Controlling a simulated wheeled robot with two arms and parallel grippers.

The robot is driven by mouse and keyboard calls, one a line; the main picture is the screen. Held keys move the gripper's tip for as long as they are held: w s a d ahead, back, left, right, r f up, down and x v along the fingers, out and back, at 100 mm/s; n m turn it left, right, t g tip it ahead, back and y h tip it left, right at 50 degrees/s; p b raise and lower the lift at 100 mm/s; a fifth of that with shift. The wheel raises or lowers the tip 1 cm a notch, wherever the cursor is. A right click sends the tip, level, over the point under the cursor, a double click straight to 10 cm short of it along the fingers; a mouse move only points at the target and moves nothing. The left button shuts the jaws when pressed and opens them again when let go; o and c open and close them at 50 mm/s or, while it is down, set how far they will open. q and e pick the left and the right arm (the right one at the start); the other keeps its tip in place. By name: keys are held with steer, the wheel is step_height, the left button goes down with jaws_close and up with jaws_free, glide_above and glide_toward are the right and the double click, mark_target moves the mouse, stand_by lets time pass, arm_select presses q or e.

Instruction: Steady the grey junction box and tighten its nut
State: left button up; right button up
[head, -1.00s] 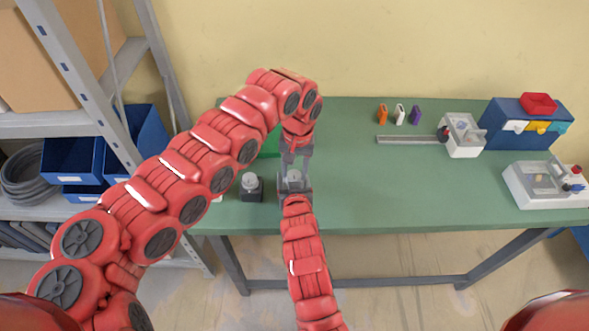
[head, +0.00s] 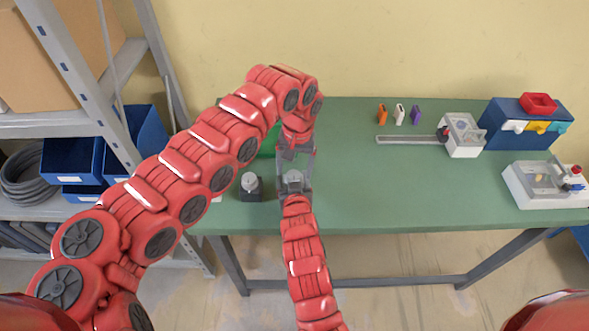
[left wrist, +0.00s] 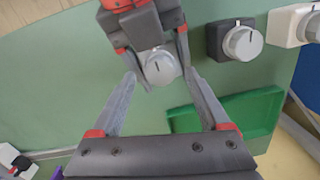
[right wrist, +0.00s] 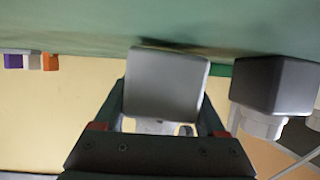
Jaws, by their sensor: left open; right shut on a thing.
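The grey junction box (head: 294,187) stands at the front of the green bench. Its round pale grey nut (left wrist: 160,66) bears a dark line on top. My right gripper (right wrist: 166,100) is shut on the grey box, one finger on each side, and the box fills the gap in the right wrist view. My left gripper (head: 296,166) points down over the box and is open. In the left wrist view its fingers (left wrist: 159,76) lie on both sides of the nut, apart from it. The lower sides of the box are partly hidden by the right fingers.
A dark box (head: 251,189) with a similar knob stands just left. A white box (left wrist: 290,25) and a green tray (left wrist: 225,114) are near. A rail (head: 405,139), small coloured parts and white fixtures are further right. The middle of the bench (head: 400,190) is clear.

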mark_target(297, 173)
arm_select(q)
step_height(297, 173, up, 11)
steer(key=shift+w+d, duration=0.15)
steer(key=shift+d, duration=0.15)
arm_select(e)
steer(key=o, duration=1.5)
steer(key=shift+s, duration=0.1)
